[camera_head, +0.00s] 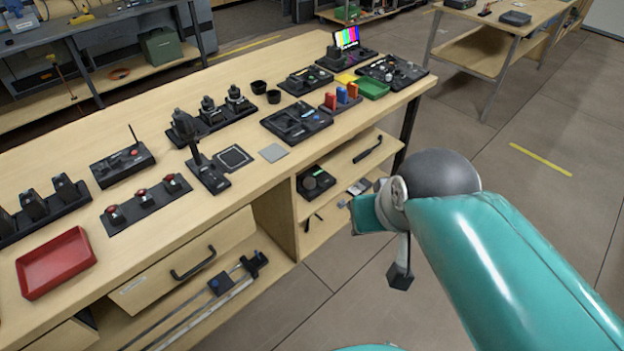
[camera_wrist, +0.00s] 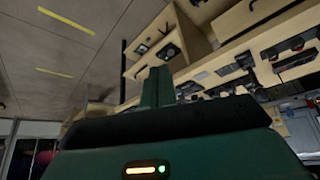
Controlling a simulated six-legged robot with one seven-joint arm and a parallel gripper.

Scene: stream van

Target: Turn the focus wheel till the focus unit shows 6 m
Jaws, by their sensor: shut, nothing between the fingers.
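No unit can be read as the focus unit with certainty, and no distance reading is legible. A black unit with a round disc (camera_head: 315,182) sits on the shelf under the right part of the bench; the disc may be a wheel. A similar dark round-faced unit (camera_wrist: 167,52) shows in a shelf bay in the wrist view, just above my fingertips in the picture. A black box with an antenna (camera_head: 123,162) stands on the bench top. My gripper (camera_wrist: 160,72) is shut and empty, its green fingers pointing towards the shelf bay and apparently apart from the unit.
The wooden bench (camera_head: 150,92) carries several black devices, a red tray (camera_head: 56,262) and a green tray (camera_head: 373,88). The shelf bay has a black handle (camera_head: 367,150) near its right end. A drawer (camera_head: 185,265) is at the bench front. The floor (camera_head: 440,130) beyond the bench's right end is clear.

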